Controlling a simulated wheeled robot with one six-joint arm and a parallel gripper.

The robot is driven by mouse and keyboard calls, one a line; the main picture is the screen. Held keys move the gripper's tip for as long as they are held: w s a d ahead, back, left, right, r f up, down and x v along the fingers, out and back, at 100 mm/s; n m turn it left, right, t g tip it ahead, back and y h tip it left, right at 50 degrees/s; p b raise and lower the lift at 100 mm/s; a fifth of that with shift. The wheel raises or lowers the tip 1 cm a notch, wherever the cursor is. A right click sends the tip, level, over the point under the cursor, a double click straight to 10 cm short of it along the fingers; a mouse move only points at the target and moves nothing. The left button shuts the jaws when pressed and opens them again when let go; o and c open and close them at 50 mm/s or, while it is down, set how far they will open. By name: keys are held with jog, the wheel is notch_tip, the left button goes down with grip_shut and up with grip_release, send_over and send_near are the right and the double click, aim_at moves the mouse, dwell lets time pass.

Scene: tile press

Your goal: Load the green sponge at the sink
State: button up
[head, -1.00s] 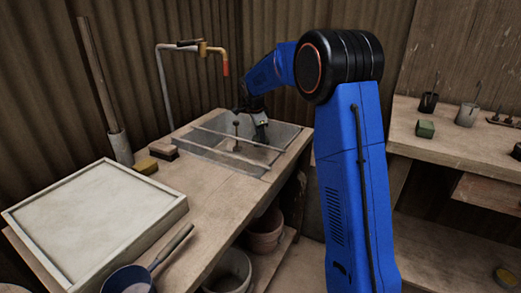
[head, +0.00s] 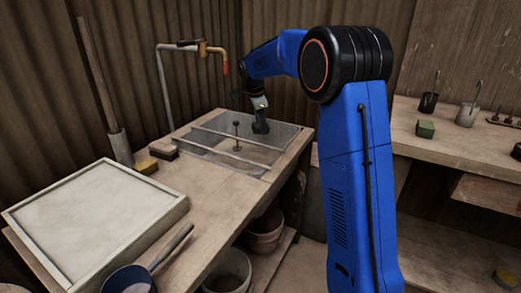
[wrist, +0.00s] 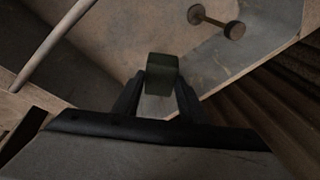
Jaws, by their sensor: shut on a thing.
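A dark green block, which looks like the green sponge (wrist: 162,66), sits between the fingertips of my gripper (wrist: 160,86) in the wrist view. My gripper is shut on it. In the head view my gripper (head: 261,126) points down over the back right part of the grey sink (head: 205,146), and I cannot make out the sponge there. The wrist view shows grey sink surface (wrist: 222,58) around and beyond the sponge. Whether the sponge touches the sink is not clear.
A knobbed rod (head: 236,134) stands in the sink, and two bars cross it. A tap (head: 203,48) rises behind. A yellowish block (head: 146,166) and a brown block (head: 163,151) lie left of the sink. Another green block (head: 425,129) is on the right shelf.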

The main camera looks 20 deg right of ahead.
jog(key=shift+r, duration=3.4)
notch_tip(320, 180, up, 4)
dwell(0.4)
jog(key=shift+s, duration=0.1)
dwell(0.5)
